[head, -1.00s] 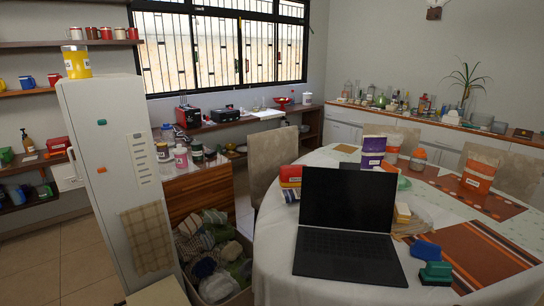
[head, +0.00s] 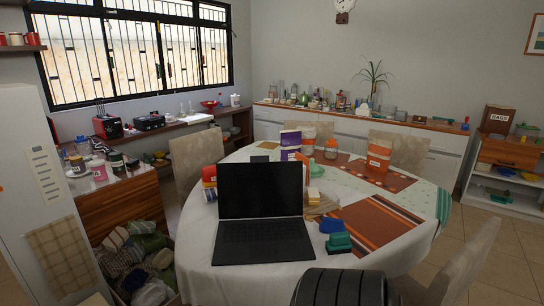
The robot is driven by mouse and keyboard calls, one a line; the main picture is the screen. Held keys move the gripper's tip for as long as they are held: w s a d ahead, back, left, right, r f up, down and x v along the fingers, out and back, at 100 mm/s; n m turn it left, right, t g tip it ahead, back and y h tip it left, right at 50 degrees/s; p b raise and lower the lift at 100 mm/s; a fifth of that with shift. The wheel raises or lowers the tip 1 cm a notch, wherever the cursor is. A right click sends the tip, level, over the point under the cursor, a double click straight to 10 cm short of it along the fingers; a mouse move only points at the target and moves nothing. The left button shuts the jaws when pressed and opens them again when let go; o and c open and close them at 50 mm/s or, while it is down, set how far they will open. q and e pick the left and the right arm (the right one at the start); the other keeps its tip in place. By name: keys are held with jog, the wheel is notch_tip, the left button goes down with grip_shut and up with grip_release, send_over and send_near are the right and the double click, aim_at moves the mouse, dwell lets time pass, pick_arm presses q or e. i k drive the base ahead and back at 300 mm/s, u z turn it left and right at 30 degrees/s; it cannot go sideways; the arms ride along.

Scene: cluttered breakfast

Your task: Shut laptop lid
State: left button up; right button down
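The black laptop (head: 262,213) stands open at the near left part of the round table (head: 380,262). Its lid (head: 261,190) is raised nearly upright, with the dark screen facing me. The keyboard base (head: 262,243) lies flat near the table's front edge. Neither of my grippers is in view.
A blue item (head: 331,226) and a green item (head: 338,242) lie right of the laptop. Colored boxes (head: 209,180) stand behind its left side, and a purple package (head: 290,143) behind it. Striped placemats (head: 376,222) lie to the right. A chair (head: 465,262) stands at the front right.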

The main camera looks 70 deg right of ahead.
aim_at(260, 188)
jog(key=k, duration=0.35)
jog(key=z, duration=1)
jog(key=i, duration=0.35)
